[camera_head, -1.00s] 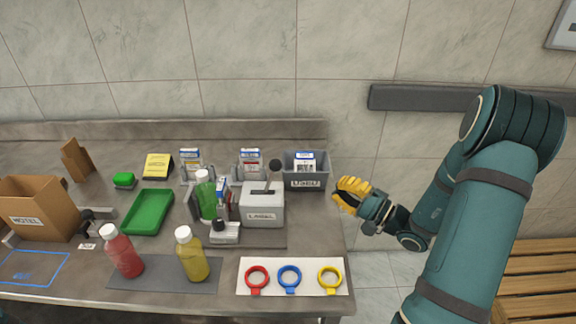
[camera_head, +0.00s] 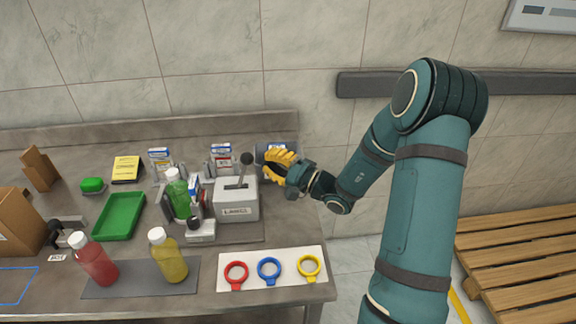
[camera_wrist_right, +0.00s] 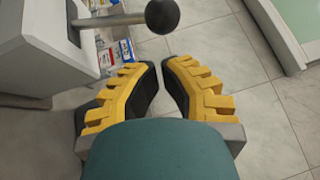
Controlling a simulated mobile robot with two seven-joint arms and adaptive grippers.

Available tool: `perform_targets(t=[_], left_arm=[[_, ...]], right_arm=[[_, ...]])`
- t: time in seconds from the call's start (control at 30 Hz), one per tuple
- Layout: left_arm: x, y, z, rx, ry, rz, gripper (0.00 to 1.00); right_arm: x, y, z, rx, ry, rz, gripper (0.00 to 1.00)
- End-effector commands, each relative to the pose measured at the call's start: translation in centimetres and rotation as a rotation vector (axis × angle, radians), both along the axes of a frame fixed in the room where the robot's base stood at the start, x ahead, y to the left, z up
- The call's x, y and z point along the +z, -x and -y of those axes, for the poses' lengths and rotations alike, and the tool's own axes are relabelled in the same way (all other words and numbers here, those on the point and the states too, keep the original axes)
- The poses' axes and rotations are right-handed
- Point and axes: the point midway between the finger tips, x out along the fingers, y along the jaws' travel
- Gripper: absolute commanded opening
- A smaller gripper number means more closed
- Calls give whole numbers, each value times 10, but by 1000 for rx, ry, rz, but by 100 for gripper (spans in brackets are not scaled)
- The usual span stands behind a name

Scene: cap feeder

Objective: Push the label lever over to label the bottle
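The label machine (camera_head: 236,209) is a light grey box marked LABEL on the bench. Its lever, with a dark ball knob (camera_head: 246,158), stands up from the slot, leaning slightly right. A green bottle (camera_head: 179,197) with a white cap stands at the machine's left side. My right gripper (camera_head: 266,158) has yellow fingers and is just right of the knob, apart from it. In the right wrist view the fingertips nearly meet, with nothing between them, and the lever knob (camera_wrist_right: 162,15) is beyond them. My left gripper is not in view.
The grey bin behind my right gripper is mostly hidden. Red (camera_head: 95,262) and yellow (camera_head: 169,258) bottles stand on a dark mat at the front. A white board (camera_head: 290,260) with three coloured rings lies front right. A green tray (camera_head: 119,216) is left.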

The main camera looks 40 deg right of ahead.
Motion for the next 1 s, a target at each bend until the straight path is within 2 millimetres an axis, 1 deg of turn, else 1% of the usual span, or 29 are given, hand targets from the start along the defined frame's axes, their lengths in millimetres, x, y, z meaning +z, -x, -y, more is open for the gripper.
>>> perform_targets(t=[0.03, 0.1, 0.23, 0.63, 1.0], left_arm=[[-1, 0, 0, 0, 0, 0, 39], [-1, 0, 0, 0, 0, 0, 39], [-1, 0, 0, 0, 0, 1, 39], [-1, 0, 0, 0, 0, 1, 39], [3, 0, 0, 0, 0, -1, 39]], right_arm=[[1, -2, -7, 3, -1, 1, 0], [3, -4, -11, 2, -2, 2, 0], [3, -6, -16, 1, 0, 1, 0], [4, -6, -17, 1, 3, -1, 0], [9, -9, -23, 1, 56, -34, 0]])
